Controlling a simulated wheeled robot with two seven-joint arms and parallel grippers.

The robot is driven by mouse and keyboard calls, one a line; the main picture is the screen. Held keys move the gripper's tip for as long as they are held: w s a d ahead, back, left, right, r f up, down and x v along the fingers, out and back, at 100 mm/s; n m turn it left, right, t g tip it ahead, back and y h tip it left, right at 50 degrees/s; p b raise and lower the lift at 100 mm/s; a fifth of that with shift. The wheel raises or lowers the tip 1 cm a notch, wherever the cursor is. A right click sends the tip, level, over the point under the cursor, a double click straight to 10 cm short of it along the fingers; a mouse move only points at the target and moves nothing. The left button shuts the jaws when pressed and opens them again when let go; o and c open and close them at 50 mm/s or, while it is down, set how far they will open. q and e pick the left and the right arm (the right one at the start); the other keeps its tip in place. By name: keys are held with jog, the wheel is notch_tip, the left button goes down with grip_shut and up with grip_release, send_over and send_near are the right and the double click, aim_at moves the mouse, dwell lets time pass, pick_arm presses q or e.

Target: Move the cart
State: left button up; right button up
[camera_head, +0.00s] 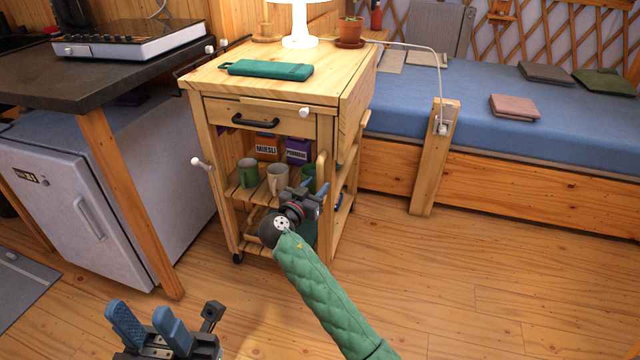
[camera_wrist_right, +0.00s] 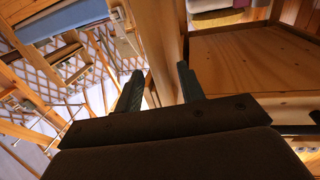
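The wooden cart (camera_head: 265,112) stands in the middle of the head view on small casters. It has a drawer with a black handle (camera_head: 255,122), open shelves below, and a pale upright wooden bar (camera_head: 321,172) at its front right side. My right gripper (camera_head: 314,186) is in front of that side, close to the bar. In the right wrist view, its two fingers (camera_wrist_right: 159,88) are apart, with a wooden bar (camera_wrist_right: 158,45) showing between them; contact cannot be told. My left gripper (camera_head: 149,322) is low at the front left, fingers apart and empty, away from the cart.
On the cart top are a green case (camera_head: 267,69), a lamp (camera_head: 299,25) and a potted plant (camera_head: 350,32). Mugs (camera_head: 277,179) and boxes stand on its shelf. A counter with a fridge (camera_head: 85,205) is left, a bed (camera_head: 470,105) right. The floor (camera_head: 480,285) at front right is clear.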

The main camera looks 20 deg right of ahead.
jog(key=shift+x, duration=1.45)
grip_shut()
jog(key=shift+s+f, duration=0.1)
